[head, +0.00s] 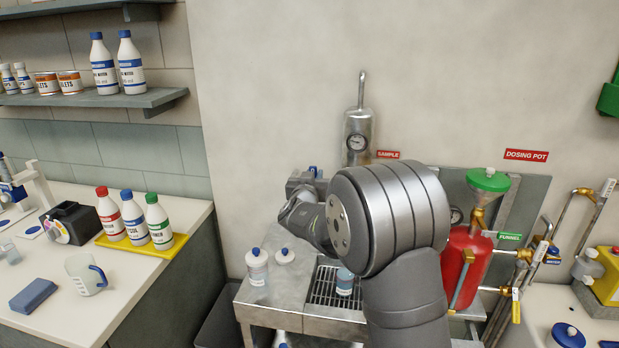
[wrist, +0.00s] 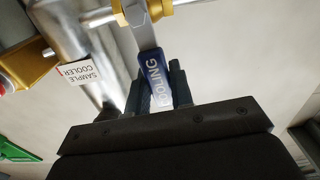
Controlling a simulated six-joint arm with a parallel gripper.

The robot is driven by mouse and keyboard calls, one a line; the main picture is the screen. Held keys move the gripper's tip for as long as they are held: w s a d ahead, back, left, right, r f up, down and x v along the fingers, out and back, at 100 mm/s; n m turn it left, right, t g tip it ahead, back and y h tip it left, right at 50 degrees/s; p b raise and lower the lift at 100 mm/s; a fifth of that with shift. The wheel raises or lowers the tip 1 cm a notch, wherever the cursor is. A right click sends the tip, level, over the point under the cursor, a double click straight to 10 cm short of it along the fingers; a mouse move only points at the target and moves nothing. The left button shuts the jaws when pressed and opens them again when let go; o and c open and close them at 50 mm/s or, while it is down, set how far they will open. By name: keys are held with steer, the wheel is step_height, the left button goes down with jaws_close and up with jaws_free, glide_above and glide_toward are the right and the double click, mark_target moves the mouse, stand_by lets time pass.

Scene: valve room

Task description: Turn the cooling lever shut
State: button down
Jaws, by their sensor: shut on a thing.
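The cooling lever (wrist: 152,68) shows in the wrist view as a blue handle with white lettering on a grey metal arm. It runs up to a brass valve fitting (wrist: 155,10) on a pipe at the top of the view. My gripper (wrist: 159,88) is shut on the blue handle, with one dark finger on each side of it.
A metal cylinder tagged sample cooler (wrist: 92,45) stands close left of the lever. A red dosing pot (head: 464,262) with brass pipework stands close right.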

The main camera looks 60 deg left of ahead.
steer(key=shift+w+d+m, duration=0.2)
steer(key=shift+m, duration=0.2)
steer(key=c, duration=1.3)
jaws_free()
steer(key=shift+o, duration=0.2)
steer(key=v, duration=1.7)
steer(key=shift+d, duration=0.2)
steer(key=shift+s+r, duration=0.1)
steer(key=shift+s, duration=0.05)
steer(key=x, duration=1.7)
steer(key=shift+a, duration=0.25)
